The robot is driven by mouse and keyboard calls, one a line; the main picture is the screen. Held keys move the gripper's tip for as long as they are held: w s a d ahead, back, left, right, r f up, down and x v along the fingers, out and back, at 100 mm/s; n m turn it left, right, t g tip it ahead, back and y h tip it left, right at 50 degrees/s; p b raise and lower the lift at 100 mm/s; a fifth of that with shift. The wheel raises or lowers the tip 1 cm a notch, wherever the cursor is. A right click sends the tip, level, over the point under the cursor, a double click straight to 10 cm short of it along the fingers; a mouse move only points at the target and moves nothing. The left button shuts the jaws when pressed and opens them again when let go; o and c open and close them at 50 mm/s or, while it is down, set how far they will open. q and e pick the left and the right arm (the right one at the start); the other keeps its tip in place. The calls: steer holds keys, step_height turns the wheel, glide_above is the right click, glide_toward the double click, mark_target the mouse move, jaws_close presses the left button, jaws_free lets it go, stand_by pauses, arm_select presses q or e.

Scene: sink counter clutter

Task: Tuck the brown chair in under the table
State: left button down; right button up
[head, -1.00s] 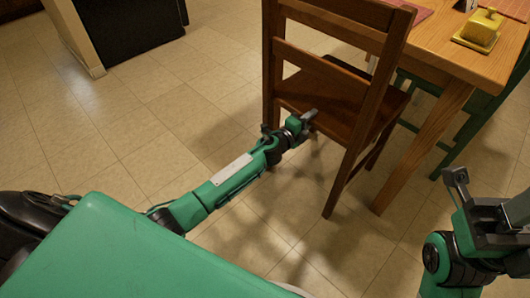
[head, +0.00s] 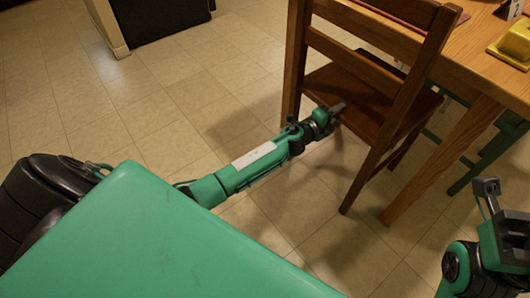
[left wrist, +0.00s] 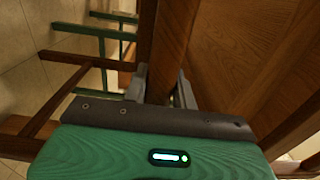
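The brown chair (head: 360,93) stands upright beside the wooden table (head: 485,68), its slatted back toward me and its seat partly out from the tabletop. My left gripper (head: 336,108) is at the rear edge of the seat, below the back slats. In the left wrist view, the fingers of my left gripper (left wrist: 162,88) sit close on either side of a brown wooden part of the chair (left wrist: 170,45); their tips are partly hidden. My right gripper (head: 490,195) is at the right, apart from the chair; its finger opening is unclear.
A table leg (head: 445,160) stands just right of the chair. A green chair (head: 485,150) is under the table's far side. A yellow butter dish (head: 515,42) is on the tabletop. A dark appliance (head: 160,18) is at the back left. Tiled floor (head: 150,115) lies clear at left.

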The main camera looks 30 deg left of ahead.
arm_select(q)
steer(key=c, duration=1.3)
jaws_free()
steer(key=shift+s+f, duration=0.2)
steer(key=shift+f, duration=0.15)
steer(key=shift+o, duration=1.1)
steer(key=shift+r, duration=0.2)
steer(key=shift+r, duration=0.1)
steer(key=p+v, duration=0.2)
steer(key=v, duration=1)
steer(key=shift+w+r, duration=0.1)
